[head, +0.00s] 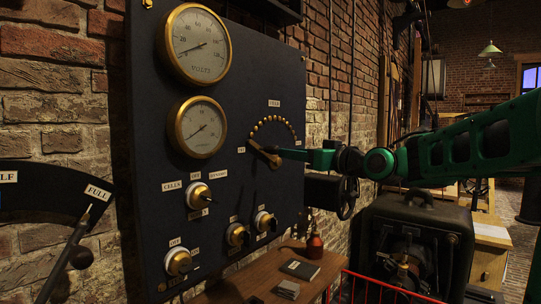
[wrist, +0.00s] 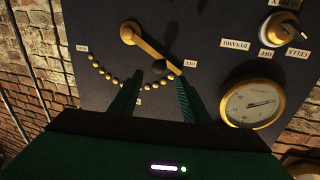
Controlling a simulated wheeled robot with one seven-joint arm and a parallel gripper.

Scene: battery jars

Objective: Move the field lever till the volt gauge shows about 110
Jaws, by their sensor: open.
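The volt gauge (head: 196,47) is a brass-rimmed dial at the top of the dark panel. Its needle points to the lower left, near the low end of the scale. The field lever (head: 265,155) is a brass bar, angled to the upper left with its free end by the OFF label. In the wrist view the lever (wrist: 151,50) runs from its round pivot to a dark knob by OFF. My gripper (head: 281,153) reaches in from the right. Its fingers (wrist: 171,76) are open, their tips close around the knob; contact cannot be told.
An arc of brass studs (head: 275,119) curves above the lever. A second gauge (head: 198,127) and several knobs sit on the panel (head: 150,210). Another lever (head: 66,250) stands at far left.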

